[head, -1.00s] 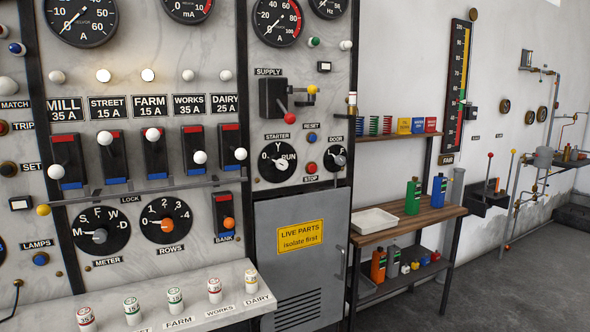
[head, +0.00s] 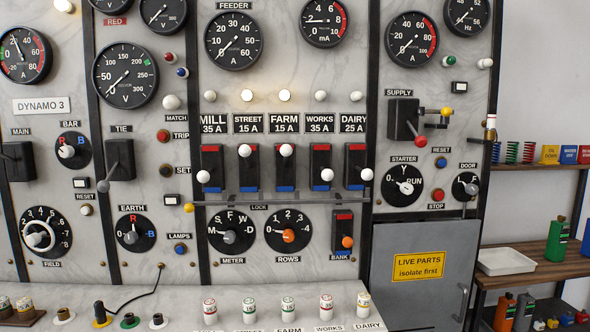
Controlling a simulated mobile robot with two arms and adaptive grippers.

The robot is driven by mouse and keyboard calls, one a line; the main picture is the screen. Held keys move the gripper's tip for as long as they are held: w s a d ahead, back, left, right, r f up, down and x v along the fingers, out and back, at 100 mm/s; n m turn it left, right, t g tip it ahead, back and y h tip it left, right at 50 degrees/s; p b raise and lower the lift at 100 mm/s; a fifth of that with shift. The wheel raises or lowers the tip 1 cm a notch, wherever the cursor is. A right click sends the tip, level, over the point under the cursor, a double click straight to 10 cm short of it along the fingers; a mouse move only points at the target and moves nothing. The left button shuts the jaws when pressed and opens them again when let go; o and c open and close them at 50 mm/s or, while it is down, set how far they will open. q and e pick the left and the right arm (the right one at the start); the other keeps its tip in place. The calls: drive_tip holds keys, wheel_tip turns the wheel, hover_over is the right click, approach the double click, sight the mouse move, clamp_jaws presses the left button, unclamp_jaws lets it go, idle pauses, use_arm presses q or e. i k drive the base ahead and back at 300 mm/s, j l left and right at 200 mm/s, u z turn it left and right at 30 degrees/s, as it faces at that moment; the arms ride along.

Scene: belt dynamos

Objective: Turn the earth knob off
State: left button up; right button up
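The earth knob (head: 135,233) is a round black dial with a grey knob on the left part of the panel, under the label EARTH. A red R is at its top and a blue B at its right. No gripper of mine shows in the head view, and nothing touches the knob.
The tie lever (head: 120,164) sticks out above the earth knob. The field dial (head: 45,232) is to its left and the meter dial (head: 231,231) to its right. A black cord (head: 140,294) hangs below, over a ledge (head: 180,308) with several fuses and sockets.

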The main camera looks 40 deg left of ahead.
sight(131, 237)
drive_tip(key=u, duration=2.4)
drive_tip(key=i+j, duration=0.1)
drive_tip(key=j, duration=0.15)
drive_tip(key=i+z, duration=0.05)
